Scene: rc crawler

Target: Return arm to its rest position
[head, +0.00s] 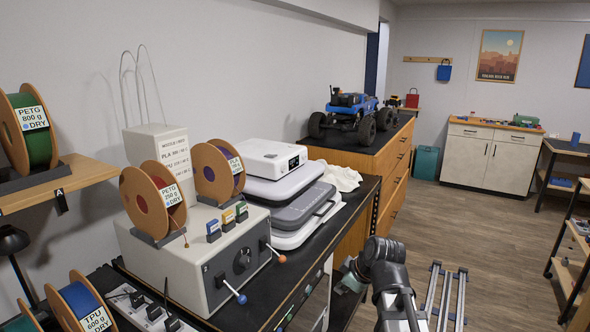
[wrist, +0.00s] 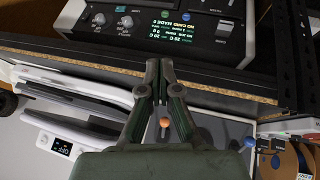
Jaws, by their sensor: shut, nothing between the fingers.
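My gripper (wrist: 159,66) shows in the wrist view with its two fingers together and nothing between them. It is in front of the bench edge (wrist: 200,92), apart from anything it could hold. In the head view my arm (head: 388,272) is folded low at the right of the black-topped bench (head: 262,305). The gripper's fingers cannot be made out clearly there.
A control box (head: 205,262) with an orange-tipped lever (head: 282,258) and a blue-tipped lever (head: 241,298) stands on the bench. An RC crawler (head: 350,112) sits on a wooden cabinet.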

